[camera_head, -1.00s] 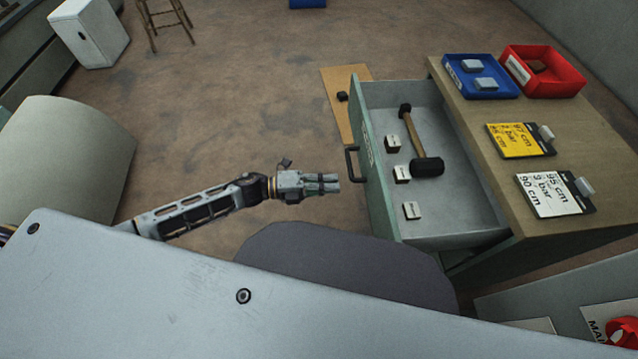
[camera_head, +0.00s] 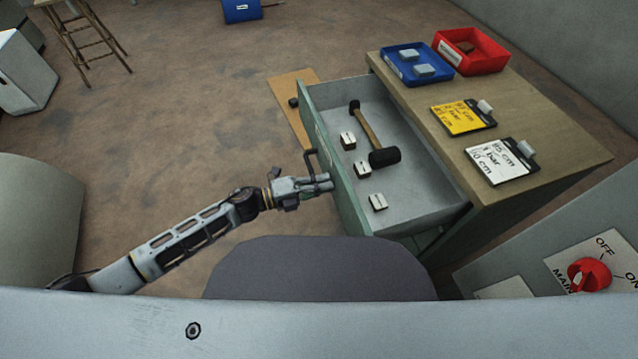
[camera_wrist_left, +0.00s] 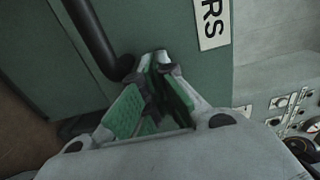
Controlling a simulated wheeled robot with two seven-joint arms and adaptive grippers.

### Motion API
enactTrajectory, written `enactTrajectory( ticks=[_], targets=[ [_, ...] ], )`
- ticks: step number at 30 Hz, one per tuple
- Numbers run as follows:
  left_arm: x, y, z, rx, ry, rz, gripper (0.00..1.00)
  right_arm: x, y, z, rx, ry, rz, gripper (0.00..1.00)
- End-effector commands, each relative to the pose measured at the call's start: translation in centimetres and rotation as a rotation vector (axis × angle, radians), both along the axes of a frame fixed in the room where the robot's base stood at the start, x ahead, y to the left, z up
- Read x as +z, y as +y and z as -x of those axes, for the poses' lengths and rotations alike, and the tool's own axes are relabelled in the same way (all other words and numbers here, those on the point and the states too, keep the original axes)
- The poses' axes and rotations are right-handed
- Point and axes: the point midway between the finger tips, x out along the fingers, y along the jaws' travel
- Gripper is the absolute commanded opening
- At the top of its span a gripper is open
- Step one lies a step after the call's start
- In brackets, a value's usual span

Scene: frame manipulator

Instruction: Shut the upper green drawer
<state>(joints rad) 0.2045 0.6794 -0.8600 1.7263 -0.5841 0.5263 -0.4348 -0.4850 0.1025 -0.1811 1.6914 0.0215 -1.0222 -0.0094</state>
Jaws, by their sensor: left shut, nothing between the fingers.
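The upper green drawer (camera_head: 345,193) stands pulled out from the cabinet, its inside open to view. A hammer (camera_head: 374,136) and several small labelled blocks (camera_head: 362,169) lie in it. Its dark handle (camera_head: 311,162) sits on the green front and also shows in the left wrist view (camera_wrist_left: 97,40). My left gripper (camera_head: 329,182) is shut and empty, at the drawer front just beside the handle. In the left wrist view its fingertips (camera_wrist_left: 160,62) are close to the green front, below a white label (camera_wrist_left: 212,22). I cannot tell whether they touch it. My right gripper is not in view.
The wooden cabinet top (camera_head: 545,150) holds a blue tray (camera_head: 398,72), a red tray (camera_head: 490,63), a yellow card (camera_head: 458,116) and a white card (camera_head: 500,163). A panel with a red knob (camera_head: 588,274) stands at the right.

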Motion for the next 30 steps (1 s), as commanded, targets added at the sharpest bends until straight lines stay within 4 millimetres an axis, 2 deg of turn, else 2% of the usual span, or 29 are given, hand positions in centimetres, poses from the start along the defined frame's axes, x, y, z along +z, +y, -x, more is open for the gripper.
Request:
enactTrajectory(
  ticks=[10,17,23,30],
  targets=[
    [0.0,-0.1,0.0,0.0,0.0,0.0,0.0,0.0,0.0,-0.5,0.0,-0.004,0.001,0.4],
    [0.1,-1.3,-0.5,0.0,-0.002,0.0,0.0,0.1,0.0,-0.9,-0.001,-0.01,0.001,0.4],
    [0.2,-3.7,-1.3,-0.001,-0.003,0.002,0.0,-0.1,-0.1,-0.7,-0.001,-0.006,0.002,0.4],
    [0.2,-7.8,-2.6,-0.001,-0.003,0.002,0.0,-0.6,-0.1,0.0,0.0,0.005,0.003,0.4]
  ],
)
